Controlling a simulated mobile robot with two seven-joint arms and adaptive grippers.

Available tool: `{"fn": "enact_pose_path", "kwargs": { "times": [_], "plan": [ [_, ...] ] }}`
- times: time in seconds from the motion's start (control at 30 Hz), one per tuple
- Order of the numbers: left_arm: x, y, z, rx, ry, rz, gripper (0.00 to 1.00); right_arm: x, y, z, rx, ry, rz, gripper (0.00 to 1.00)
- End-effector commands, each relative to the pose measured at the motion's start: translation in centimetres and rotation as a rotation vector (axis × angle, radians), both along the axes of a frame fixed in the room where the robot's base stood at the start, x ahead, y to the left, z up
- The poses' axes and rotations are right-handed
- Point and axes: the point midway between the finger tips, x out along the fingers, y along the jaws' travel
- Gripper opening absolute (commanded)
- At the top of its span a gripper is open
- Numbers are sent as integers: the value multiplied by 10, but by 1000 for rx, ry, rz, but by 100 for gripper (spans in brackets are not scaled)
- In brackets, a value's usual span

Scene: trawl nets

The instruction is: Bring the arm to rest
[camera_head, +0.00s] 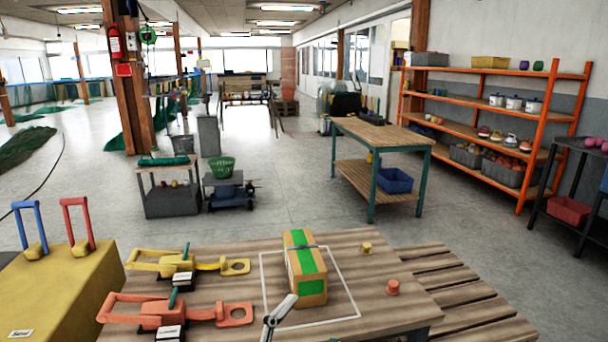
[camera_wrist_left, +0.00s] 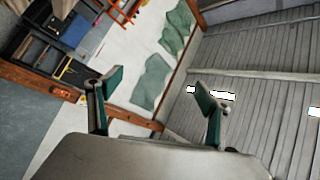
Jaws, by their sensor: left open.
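My left gripper (camera_wrist_left: 152,92) shows in the left wrist view. Its two green-padded fingers stand wide apart with nothing between them. That view is tilted, with ribbed grey panels at the right and green netting behind the fingers; no table or box shows near the fingers. Neither gripper can be made out in the head view. There a cardboard box (camera_head: 313,286) with green bands stands on the wooden table (camera_head: 225,252), inside a white outline. A thin dark strap crosses its top. A pale bar with a dark joint (camera_head: 272,321) shows at the box's near side; I cannot tell what it is.
A yellow-handled tool (camera_head: 172,264) and a red-handled tool (camera_head: 163,313) lie left of the box. A small yellow piece (camera_head: 366,247) and a red piece (camera_head: 393,287) stand to its right. A yellow stand (camera_head: 60,300) is at the left. Open floor lies beyond the table.

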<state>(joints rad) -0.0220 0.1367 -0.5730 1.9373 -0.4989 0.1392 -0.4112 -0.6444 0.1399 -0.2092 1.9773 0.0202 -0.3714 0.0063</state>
Motion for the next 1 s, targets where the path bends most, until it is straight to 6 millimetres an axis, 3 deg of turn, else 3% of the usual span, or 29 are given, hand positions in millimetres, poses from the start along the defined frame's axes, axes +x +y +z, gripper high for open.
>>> {"fn": "enact_pose_path", "kwargs": {
  "times": [0.03, 0.1, 0.27, 0.4, 0.5, 0.6, 0.73, 1.0],
  "plan": [
    [-1, 18, -31, -27, 112, 35, 79, 1, 0, 2, 1, -1, 0, 0],
    [-3, 44, -73, -70, 261, 83, 79, 1, 0, 2, 1, -1, 0, 0],
    [-30, 100, -165, -160, 576, 197, 79, 0, 1, 4, 3, 0, -1, 0],
    [-73, 146, -238, -236, 826, 301, 79, 0, 1, 5, 5, 0, -1, 0],
    [-108, 173, -279, -281, 974, 370, 79, 0, 1, 5, 6, 2, 0, 0],
    [-139, 194, -308, -317, 1084, 426, 79, -1, 1, 4, 6, 4, 0, 0],
    [-164, 210, -328, -344, 1166, 471, 79, -3, 2, 3, 6, 9, -1, 0],
    [-172, 214, -334, -354, 1191, 484, 79, -4, 2, 2, 6, 11, 0, 0]
  ]
}}
